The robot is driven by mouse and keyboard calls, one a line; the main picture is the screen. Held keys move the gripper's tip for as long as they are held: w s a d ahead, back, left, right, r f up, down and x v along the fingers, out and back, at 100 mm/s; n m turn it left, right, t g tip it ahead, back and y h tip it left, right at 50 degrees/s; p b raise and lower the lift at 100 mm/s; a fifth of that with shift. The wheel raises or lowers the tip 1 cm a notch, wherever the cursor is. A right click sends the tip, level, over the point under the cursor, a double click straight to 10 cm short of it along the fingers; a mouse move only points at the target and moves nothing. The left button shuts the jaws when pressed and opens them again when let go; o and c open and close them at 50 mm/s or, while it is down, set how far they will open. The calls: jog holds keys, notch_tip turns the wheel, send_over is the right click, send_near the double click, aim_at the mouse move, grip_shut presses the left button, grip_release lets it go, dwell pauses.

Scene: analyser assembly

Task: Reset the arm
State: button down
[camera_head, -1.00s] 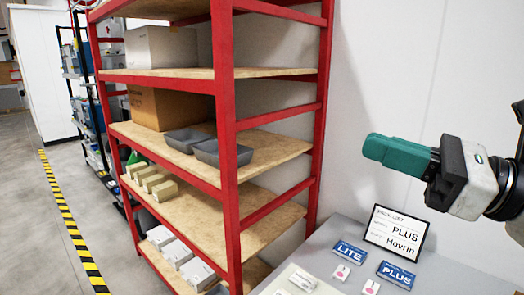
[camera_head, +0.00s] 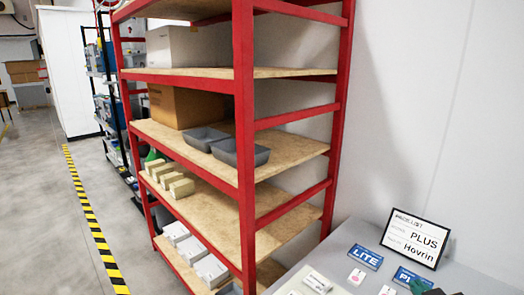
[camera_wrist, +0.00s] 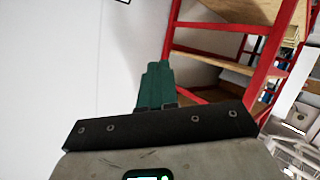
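My gripper (camera_wrist: 155,85) shows in the wrist view with its green fingers side by side and no object visible at them. The gap between the fingers is hard to make out, and they look close together. In the head view only a small green and dark part of my gripper (camera_head: 420,288) shows at the bottom right edge, in front of the grey table. The wrist view has the white wall on the left and the red shelf rack (camera_wrist: 245,75) on the right, apart from the fingers.
A red rack (camera_head: 243,150) with wooden shelves holds boxes and grey bins (camera_head: 239,152). The grey table (camera_head: 345,238) at right bears a pack list sign (camera_head: 415,238), a LITE card (camera_head: 366,257), a PLUS card (camera_head: 411,279) and small white items. Open floor (camera_head: 40,210) lies at left.

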jog(key=s+a+f+g+y+b, duration=0.1)
jog(key=s+f+g+b, duration=0.2)
jog(key=s+f, duration=0.6)
jog(key=s+a+f+m+g+y+b, duration=0.1)
jog(key=s+f+g+b, duration=0.2)
jog(key=s+f, duration=0.6)
jog(key=s+a+f+m+g+y+b, duration=0.1)
jog(key=s+f+g+b, duration=0.3)
jog(key=s+f, duration=0.5)
notch_tip(320, 180, down, 9)
jog(key=a+g, duration=0.1)
jog(key=g, duration=0.1)
jog(key=shift+s+g, duration=0.3)
jog(key=shift+g, duration=0.1)
